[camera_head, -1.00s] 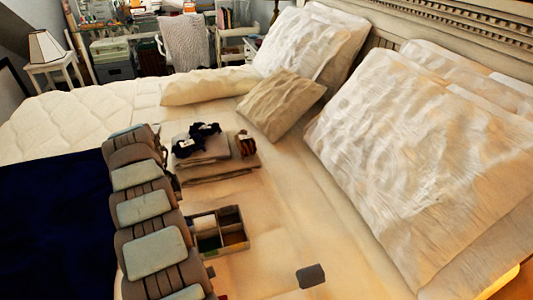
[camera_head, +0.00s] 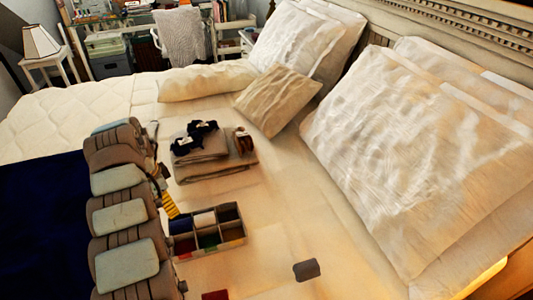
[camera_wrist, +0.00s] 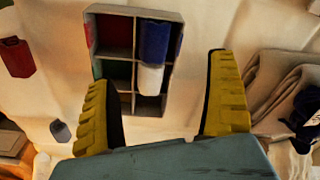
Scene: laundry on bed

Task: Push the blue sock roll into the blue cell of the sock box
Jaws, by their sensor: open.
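The sock box (camera_head: 245,238) is a grey divided box on the bed, also seen in the wrist view (camera_wrist: 135,10). A blue piece, seemingly the blue sock roll (camera_wrist: 155,40), sits at a far-row end cell in the wrist view; it also shows at the box's left in the head view (camera_head: 181,224). I cannot tell how deep it sits. A white piece (camera_wrist: 151,79) lies beside it in the middle cell. My gripper (camera_wrist: 158,75) is open and empty; its yellow fingers frame the box in the wrist view. In the head view, my gripper (camera_head: 170,204) is at the box's far-left corner.
Folded cloths (camera_head: 205,165) with dark socks (camera_head: 198,135) and a brown striped roll (camera_head: 244,139) lie beyond the box. A red roll (camera_wrist: 17,57) and a grey roll (camera_head: 306,270) lie on the bed nearby. Pillows (camera_head: 410,155) fill the right. Bed between them is clear.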

